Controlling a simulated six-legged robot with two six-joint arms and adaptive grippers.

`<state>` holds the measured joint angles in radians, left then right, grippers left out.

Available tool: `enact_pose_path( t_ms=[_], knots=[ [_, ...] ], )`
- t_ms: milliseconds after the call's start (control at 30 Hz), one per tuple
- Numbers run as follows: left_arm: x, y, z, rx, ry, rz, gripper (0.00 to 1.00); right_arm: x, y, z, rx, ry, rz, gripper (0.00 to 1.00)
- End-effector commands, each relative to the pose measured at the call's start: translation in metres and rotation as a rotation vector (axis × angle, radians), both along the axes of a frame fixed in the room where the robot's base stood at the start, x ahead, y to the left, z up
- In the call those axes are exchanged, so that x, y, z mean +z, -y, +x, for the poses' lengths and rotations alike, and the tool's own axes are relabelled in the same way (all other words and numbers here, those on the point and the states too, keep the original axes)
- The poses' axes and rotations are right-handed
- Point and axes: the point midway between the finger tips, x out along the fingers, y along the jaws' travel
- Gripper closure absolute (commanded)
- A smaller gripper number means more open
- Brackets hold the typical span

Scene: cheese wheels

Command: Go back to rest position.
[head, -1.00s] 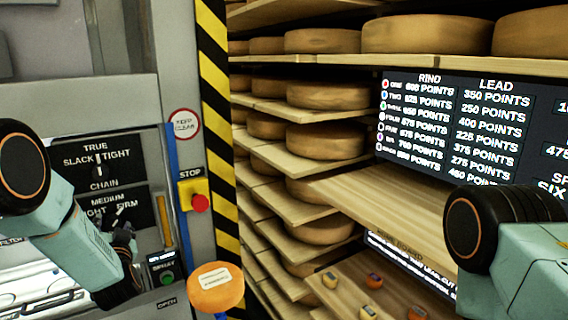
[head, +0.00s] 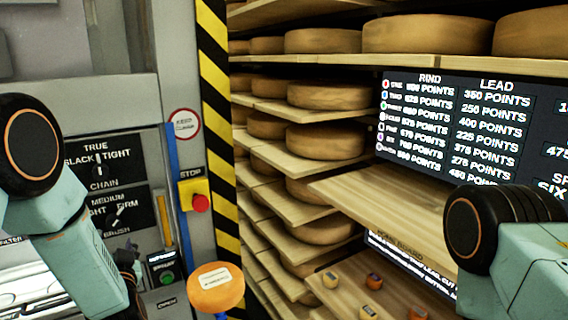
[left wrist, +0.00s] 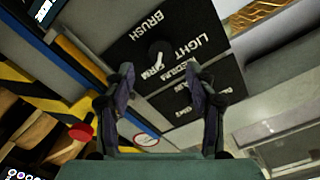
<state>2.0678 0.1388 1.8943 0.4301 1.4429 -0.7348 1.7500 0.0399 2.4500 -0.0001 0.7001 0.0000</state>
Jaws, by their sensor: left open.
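My left arm comes in from the left in the head view, and my left gripper (head: 130,268) is low, beside the control panel. In the left wrist view the left gripper (left wrist: 160,85) is open, its two dark fingers apart with nothing between them. Beyond them is the black brush panel (left wrist: 178,48) with its knob; the same brush panel (head: 120,212) shows in the head view below the chain panel (head: 103,160). My right arm shows at the right edge of the head view, but its gripper is out of view.
A yellow box with a red stop button (head: 200,202) is on the grey wall beside a striped post (head: 217,110). An orange labelled disc (head: 217,288) stands low in front. Shelves of cheese wheels (head: 325,142) and a points board (head: 470,125) fill the right.

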Motion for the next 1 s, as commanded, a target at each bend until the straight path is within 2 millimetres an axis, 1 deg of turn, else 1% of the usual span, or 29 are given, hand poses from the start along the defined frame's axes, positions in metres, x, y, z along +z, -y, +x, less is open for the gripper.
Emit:
enact_pose_path(
  t_ms=[100,300,567,1000],
  knots=[
    [0.0,0.01,-0.015,-0.003,-0.002,0.001,0.44,0.0,0.0,0.0,0.0,0.0,0.0,0.22],
    [0.001,0.023,-0.037,-0.002,-0.002,0.003,0.44,0.0,0.0,0.0,0.0,0.0,0.0,0.22],
    [0.001,0.002,-0.005,0.003,0.004,-0.001,0.44,0.0,0.0,0.0,0.0,0.0,0.0,0.22],
    [0.001,-0.033,0.053,0.001,0.004,0.0,0.44,0.0,0.0,0.0,0.0,0.0,0.0,0.22]
  ],
)
